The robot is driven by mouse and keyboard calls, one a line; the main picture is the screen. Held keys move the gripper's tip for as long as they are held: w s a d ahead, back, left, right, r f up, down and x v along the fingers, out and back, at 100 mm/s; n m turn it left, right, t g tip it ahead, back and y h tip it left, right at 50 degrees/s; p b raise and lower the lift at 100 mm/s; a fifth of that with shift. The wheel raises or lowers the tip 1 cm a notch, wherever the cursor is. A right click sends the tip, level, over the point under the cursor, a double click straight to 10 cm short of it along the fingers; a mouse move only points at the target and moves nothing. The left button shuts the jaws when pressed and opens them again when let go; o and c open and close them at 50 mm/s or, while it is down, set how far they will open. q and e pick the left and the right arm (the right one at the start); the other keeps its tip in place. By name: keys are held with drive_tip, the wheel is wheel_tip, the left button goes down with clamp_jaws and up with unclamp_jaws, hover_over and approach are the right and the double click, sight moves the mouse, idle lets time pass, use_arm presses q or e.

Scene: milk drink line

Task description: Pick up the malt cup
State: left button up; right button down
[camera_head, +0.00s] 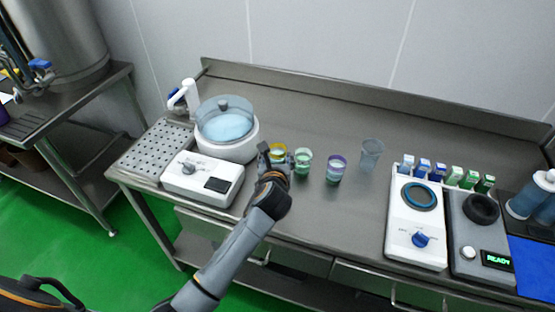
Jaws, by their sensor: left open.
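No label is readable, so I cannot tell which is the malt cup. My left gripper (268,152) is open, right at the yellow-rimmed cup, and hides part of its left side and base. I cannot tell if the fingers touch it. My right gripper is out of view.
A white machine with a clear round bowl (227,121) stands close on the left. At the right are two appliances (417,222) (484,232) and a row of small blue and green cartons (440,171). The steel counter (310,115) is clear behind the cups.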

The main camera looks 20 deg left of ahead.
sight(278, 145)
use_arm(q)
drive_tip(key=shift+x, duration=3.45)
drive_tip(key=shift+r, duration=0.25)
drive_tip(key=c, duration=0.8)
drive_tip(key=shift+c, duration=0.9)
drive_tip(key=shift+r, duration=0.15)
